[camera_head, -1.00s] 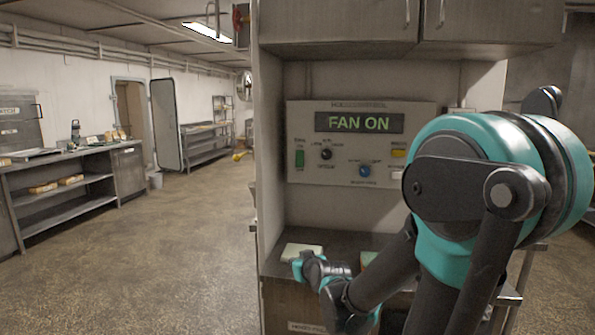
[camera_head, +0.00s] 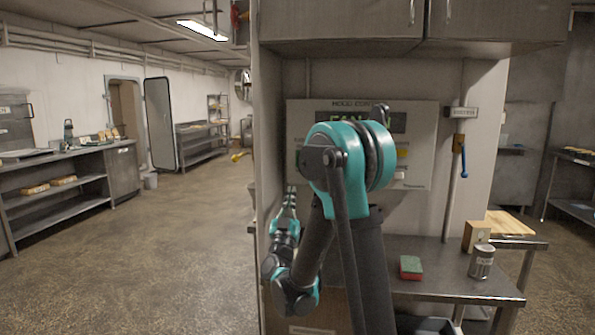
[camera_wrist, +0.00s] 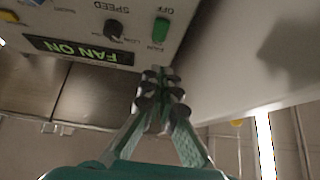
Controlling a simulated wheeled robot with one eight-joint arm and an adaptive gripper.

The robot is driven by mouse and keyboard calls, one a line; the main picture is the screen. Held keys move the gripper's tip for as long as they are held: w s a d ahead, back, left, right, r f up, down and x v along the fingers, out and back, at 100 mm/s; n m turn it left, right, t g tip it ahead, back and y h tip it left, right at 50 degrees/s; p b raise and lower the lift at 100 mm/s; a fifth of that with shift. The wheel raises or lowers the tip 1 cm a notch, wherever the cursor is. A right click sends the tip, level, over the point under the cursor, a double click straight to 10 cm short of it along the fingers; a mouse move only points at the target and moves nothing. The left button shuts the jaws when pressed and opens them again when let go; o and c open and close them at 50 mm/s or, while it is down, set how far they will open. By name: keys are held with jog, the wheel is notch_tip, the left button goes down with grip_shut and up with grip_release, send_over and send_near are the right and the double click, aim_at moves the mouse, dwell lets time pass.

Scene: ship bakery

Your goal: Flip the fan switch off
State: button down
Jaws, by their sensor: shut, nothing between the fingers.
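The hood control panel (camera_head: 420,150) is on the back wall of the alcove, partly hidden by my arm in the head view. In the wrist view, which is upside down, the panel (camera_wrist: 90,12) carries a green fan switch (camera_wrist: 160,30) beside the word OFF, and a lit display (camera_wrist: 82,51) reading FAN ON. My gripper (camera_wrist: 162,75) is shut and empty, its fingertips appearing just below the switch in that picture. I cannot tell whether they touch the panel. In the head view my gripper (camera_head: 291,192) points up near the alcove's left side wall.
A black speed knob (camera_wrist: 114,30) is beside the switch. The alcove's left wall (camera_head: 267,130) is close to my gripper. A red and green sponge (camera_head: 411,267), a can (camera_head: 481,262) and a wooden block (camera_head: 476,236) stand on the metal counter (camera_head: 440,280). Cabinets (camera_head: 340,22) hang above.

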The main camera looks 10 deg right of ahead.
dwell(0.4)
jog(key=w+f+x, duration=0.1)
jog(key=f+x, duration=0.1)
jog(key=x, duration=1.1)
jog(key=shift+d, duration=0.35)
jog(key=shift+w+f+h, duration=0.1)
jog(key=shift+w+h, duration=0.1)
jog(key=shift+h, duration=0.1)
